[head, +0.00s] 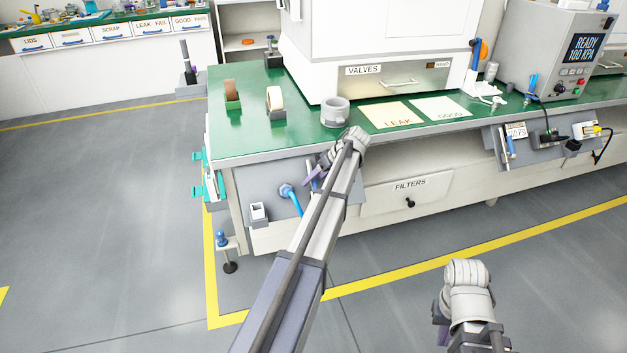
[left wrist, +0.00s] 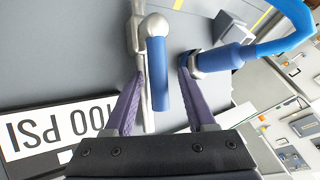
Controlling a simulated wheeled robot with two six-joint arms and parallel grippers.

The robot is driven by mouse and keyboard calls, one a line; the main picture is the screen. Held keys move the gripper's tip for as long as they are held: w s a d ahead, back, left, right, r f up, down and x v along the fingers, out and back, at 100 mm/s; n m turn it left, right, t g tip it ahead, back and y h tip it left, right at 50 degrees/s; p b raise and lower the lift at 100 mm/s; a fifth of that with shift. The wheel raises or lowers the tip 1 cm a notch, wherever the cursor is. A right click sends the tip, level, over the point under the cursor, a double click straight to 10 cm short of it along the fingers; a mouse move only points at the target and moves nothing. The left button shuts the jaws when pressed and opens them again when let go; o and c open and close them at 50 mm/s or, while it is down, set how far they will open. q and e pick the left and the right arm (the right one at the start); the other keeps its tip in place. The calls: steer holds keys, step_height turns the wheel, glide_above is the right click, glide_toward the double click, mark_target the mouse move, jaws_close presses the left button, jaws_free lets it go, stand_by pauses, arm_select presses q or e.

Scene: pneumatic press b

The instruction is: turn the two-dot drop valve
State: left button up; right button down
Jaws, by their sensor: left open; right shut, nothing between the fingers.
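A valve with a blue lever handle (left wrist: 159,75) and a steel body (left wrist: 150,25) shows in the left wrist view on a grey panel (left wrist: 70,40). My left gripper (left wrist: 160,90) is open, with its purple fingers on either side of the handle and a visible gap to each side. No dot marks can be made out. In the head view my left gripper (head: 316,178) is in front of the grey panel under the bench's left front edge, and my arm hides the valve. My right gripper (head: 440,326) is shut and empty above the floor, away from the bench.
A blue hose with a steel fitting (left wrist: 210,60) is close beside the right finger in the left wrist view. A "100 PSI" label (left wrist: 60,130) lies left of the fingers. The FILTERS drawer (head: 385,195) is right of my left arm. The floor at left is clear.

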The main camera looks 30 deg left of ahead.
arm_select(q)
steer(key=p+v, duration=0.6)
steer(key=v, duration=0.1)
steer(key=shift+d+r, duration=0.25)
steer(key=shift+r, duration=0.1)
steer(key=s+d+r+m+h+p, duration=0.2)
steer(key=s+d+r+m+p, duration=0.3)
steer(key=s+d+p, duration=0.3)
steer(key=s+d+r+m+t+h+p, duration=0.1)
steer(key=s+d+r+m+p, duration=0.5)
steer(key=s+d, duration=0.6)
steer(key=s+d+r+m+h+p, duration=0.2)
steer(key=s+d+r+m+p, duration=0.4)
steer(key=d, duration=0.8)
steer(key=s+r+p, duration=0.3)
steer(key=s+p, duration=0.1)
steer(key=shift+d+t+h, duration=0.35)
steer(key=shift+t+h, duration=0.05)
steer(key=shift+s, duration=0.1)
stand_by(0.7)
